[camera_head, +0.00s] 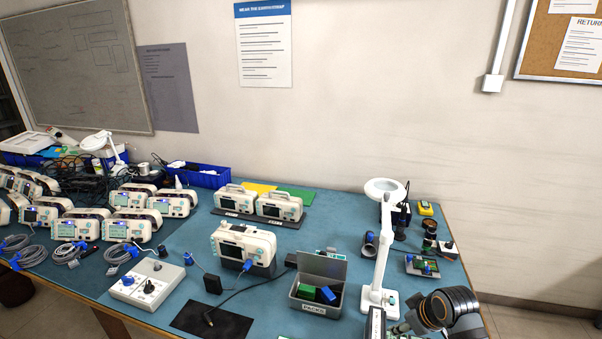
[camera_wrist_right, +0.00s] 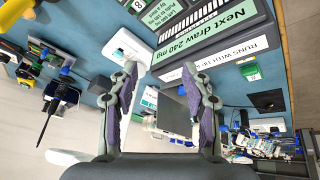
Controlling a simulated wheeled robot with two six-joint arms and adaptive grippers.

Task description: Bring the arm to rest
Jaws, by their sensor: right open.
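My right arm's wrist (camera_head: 445,307), black with orange rings, shows at the lower right of the head view, over the right front part of the bench. In the right wrist view my right gripper (camera_wrist_right: 161,75) has its two dark fingers spread apart, with nothing held between them. My left gripper is in neither view.
A white magnifier lamp (camera_head: 381,240) stands just left of my right wrist. A grey bin (camera_head: 317,306) holds green and blue packs. A monitor (camera_head: 243,248) stands mid-bench, several more at left. A small board (camera_head: 422,265) lies behind the wrist.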

